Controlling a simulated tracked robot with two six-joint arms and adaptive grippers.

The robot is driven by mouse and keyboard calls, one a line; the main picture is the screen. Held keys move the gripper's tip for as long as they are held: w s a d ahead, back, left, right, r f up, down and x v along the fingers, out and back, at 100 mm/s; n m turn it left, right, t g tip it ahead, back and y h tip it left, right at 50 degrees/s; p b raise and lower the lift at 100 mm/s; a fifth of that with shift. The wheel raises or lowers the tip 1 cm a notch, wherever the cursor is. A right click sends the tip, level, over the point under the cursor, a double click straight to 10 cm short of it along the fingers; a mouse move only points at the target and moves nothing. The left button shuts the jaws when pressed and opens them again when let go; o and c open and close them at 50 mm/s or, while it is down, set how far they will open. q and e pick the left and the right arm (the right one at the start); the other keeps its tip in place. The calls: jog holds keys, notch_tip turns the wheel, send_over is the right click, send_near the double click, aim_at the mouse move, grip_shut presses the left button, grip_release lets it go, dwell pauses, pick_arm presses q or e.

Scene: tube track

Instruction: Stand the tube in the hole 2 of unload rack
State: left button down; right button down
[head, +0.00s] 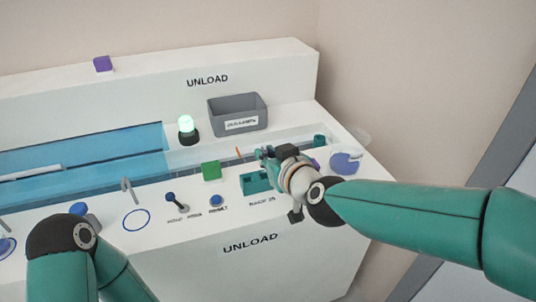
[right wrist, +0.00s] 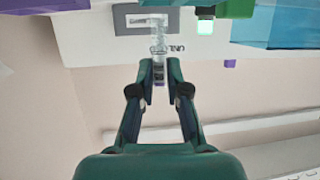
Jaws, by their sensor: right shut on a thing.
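My right gripper (head: 268,153) is over the right part of the white bench, above the teal rack. In the right wrist view its two fingers (right wrist: 159,68) are closed on a clear, pale tube (right wrist: 158,42) that sticks out past the fingertips. In the head view I cannot make out the tube clearly. The teal unload rack (head: 250,184) is set in the bench top at the front, partly hidden by my right gripper and wrist. Its holes are too small to tell apart. My left gripper is out of view; only my left arm shows at lower left.
A grey bin (head: 236,119) with a label stands behind the rack. A green block (head: 211,171), a lit green lamp (head: 187,129) and a blue knob (head: 216,200) are to the left. A blue track (head: 90,150) runs left. A purple cube (head: 103,64) sits on the back ledge.

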jog(key=shift+f, duration=0.4)
dwell(0.3)
jog(key=shift+f+b, duration=0.4)
jog(key=shift+b, duration=0.15)
jog(key=shift+f, duration=0.2)
jog(key=shift+f+b, duration=0.4)
jog(key=shift+b, duration=0.1)
jog(key=c, duration=1.1)
grip_release()
